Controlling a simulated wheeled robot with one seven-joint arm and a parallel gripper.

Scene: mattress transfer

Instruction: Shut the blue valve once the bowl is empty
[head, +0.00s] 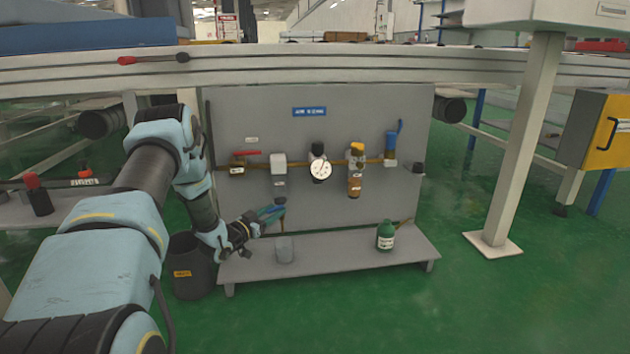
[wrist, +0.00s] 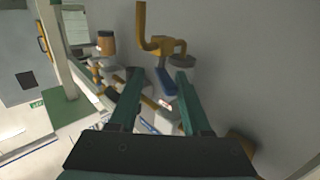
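A small blue valve handle (wrist: 166,82) shows in the wrist view on brass fittings, beyond and between my fingertips. In the head view the blue handle (head: 280,200) is tiny, just below a grey filter bowl (head: 279,186) on the panel. I cannot tell whether liquid is in the bowl. My gripper (head: 272,213) is beside this valve from the lower left. In the wrist view my gripper (wrist: 158,88) has its two teal fingers apart, with nothing clearly held. Another blue handle (head: 394,137) stands upright at the panel's right.
A grey cup (head: 285,250) stands on the low shelf (head: 340,254) under the valve. A green bottle (head: 385,236) is farther right. A dark bin (head: 190,267) stands left of the shelf. A gauge (head: 320,169) and an orange-topped unit (head: 355,172) sit along the pipe.

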